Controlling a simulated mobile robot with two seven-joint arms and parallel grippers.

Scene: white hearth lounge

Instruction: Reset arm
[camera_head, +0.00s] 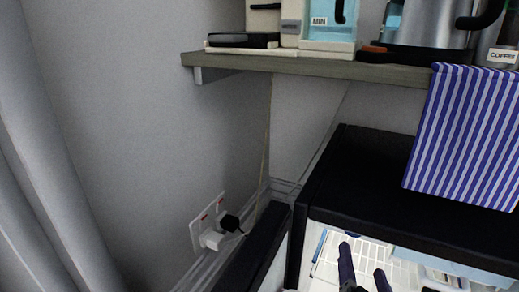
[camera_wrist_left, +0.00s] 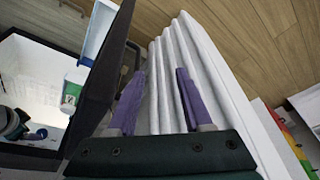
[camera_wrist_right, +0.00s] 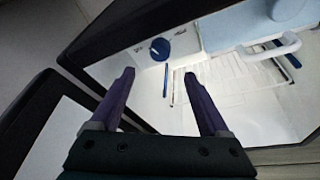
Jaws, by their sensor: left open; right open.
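My right gripper (camera_head: 363,260) shows at the bottom of the head view, its two dark purple fingers apart over the white inside of a black-edged cabinet (camera_head: 368,170). In the right wrist view the right gripper (camera_wrist_right: 159,76) is open and empty, with a white wire rack (camera_wrist_right: 235,80) beyond its fingers. My left gripper is outside the head view. In the left wrist view the left gripper (camera_wrist_left: 160,74) is open, with nothing held between its fingers and a pale pleated curtain (camera_wrist_left: 178,45) behind them.
A wooden shelf (camera_head: 300,66) with a kettle (camera_head: 430,22) and boxes overhangs the cabinet. A blue-striped cloth (camera_head: 465,135) hangs from it at right. A plug sits in a wall socket (camera_head: 207,225). In the right wrist view, a blue round knob (camera_wrist_right: 160,48) lies near the cabinet's edge.

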